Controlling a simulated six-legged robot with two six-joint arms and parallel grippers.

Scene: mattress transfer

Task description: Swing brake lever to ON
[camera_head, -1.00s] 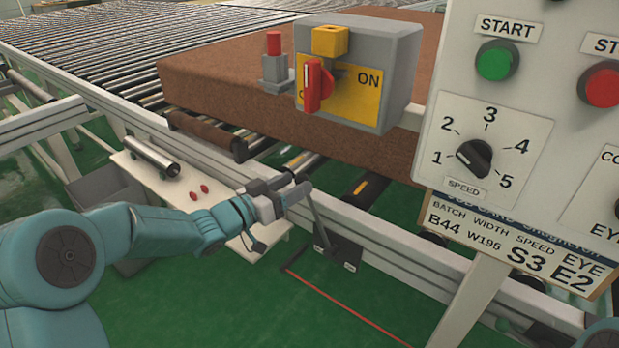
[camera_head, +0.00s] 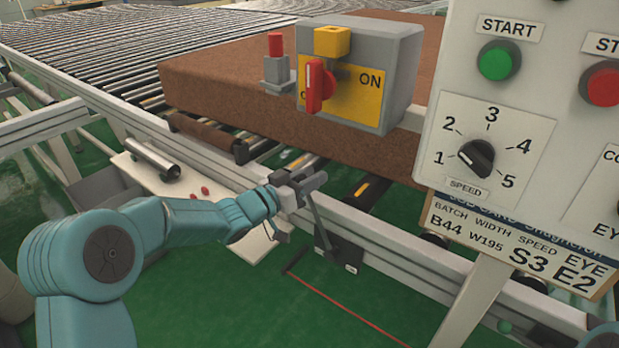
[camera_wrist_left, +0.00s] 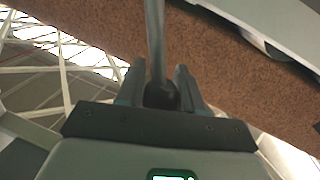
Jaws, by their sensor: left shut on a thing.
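The brake lever (camera_head: 318,226) is a thin grey bar that rises from a dark plate (camera_head: 338,252) on the conveyor's side rail. It leans to the left. My left gripper (camera_head: 308,187) is shut on the lever's upper end. In the left wrist view the lever (camera_wrist_left: 155,40) runs up from between the two dark fingers of my left gripper (camera_wrist_left: 161,88). The plate carries small white labels, too small to read. My right gripper is not in view.
A brown mattress (camera_head: 220,95) lies on the rollers behind the rail. A grey box with a red switch (camera_head: 318,88) and a control panel (camera_head: 520,130) stand nearer on the right. A white shelf (camera_head: 150,178) holds a metal roller (camera_head: 153,158). Green floor lies below.

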